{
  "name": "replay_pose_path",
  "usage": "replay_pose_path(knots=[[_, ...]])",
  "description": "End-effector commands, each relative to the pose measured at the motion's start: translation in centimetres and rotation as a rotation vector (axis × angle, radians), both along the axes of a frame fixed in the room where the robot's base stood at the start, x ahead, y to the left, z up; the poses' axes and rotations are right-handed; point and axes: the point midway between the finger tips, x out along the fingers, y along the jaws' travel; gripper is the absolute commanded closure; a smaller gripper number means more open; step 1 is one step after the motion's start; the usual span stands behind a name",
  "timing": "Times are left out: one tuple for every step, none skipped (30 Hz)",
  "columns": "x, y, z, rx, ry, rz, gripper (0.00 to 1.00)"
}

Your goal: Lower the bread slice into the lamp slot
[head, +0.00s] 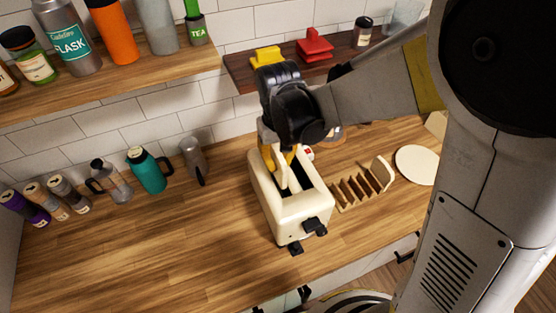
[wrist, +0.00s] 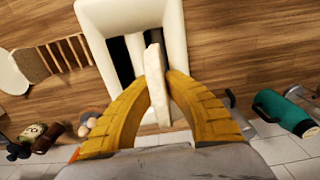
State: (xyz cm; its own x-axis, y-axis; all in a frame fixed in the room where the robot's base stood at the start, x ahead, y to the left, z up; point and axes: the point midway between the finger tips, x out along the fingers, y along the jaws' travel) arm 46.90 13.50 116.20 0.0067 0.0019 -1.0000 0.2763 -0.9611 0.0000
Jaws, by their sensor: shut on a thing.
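The cream toaster (head: 262,205) stands on the wooden counter with two dark slots in its top; it also shows in the wrist view (wrist: 95,30). My gripper (wrist: 158,80) has its yellow fingers shut on a pale bread slice (wrist: 157,95), seen edge-on between them. In the head view my gripper (head: 279,158) points down over the far part of the toaster top. The slice overlaps the right-hand slot area in the wrist view and hides part of it. How deep its lower edge sits is unclear. A small red spot (head: 308,151) shows beside the toaster's far end; I cannot tell whether it is a lamp.
A wooden rack (head: 364,187) with several slices and a round pale plate (head: 415,165) stand right of the toaster. Shelves with jars hang above. The front left counter is clear.

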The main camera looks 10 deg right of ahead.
Motion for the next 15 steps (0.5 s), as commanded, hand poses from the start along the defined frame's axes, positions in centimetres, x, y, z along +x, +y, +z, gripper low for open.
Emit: replay_pose_path(knots=[[0.0,0.0,-0.8,0.0,0.0,0.0,1.0],[0.0,0.0,-1.1,0.0,0.0,0.0,1.0],[0.0,0.0,-1.4,0.0,0.0,0.0,1.0],[0.0,0.0,-1.7,0.0,0.0,0.0,1.0],[0.0,0.0,-2.0,0.0,0.0,0.0,1.0],[0.0,0.0,-2.3,0.0,0.0,0.0,1.0],[0.0,0.0,-2.6,0.0,0.0,0.0,1.0],[0.0,0.0,-2.8,0.0,0.0,0.0,1.0],[0.0,0.0,-3.2,0.0,0.0,0.0,1.0],[0.0,0.0,-3.5,0.0,0.0,0.0,1.0],[0.0,0.0,-3.7,0.0,0.0,0.0,1.0],[0.0,0.0,-4.1,0.0,0.0,0.0,1.0],[0.0,0.0,-4.3,0.0,0.0,0.0,1.0],[0.0,0.0,-4.6,0.0,0.0,0.0,1.0],[0.0,0.0,-4.9,0.0,0.0,0.0,1.0]])
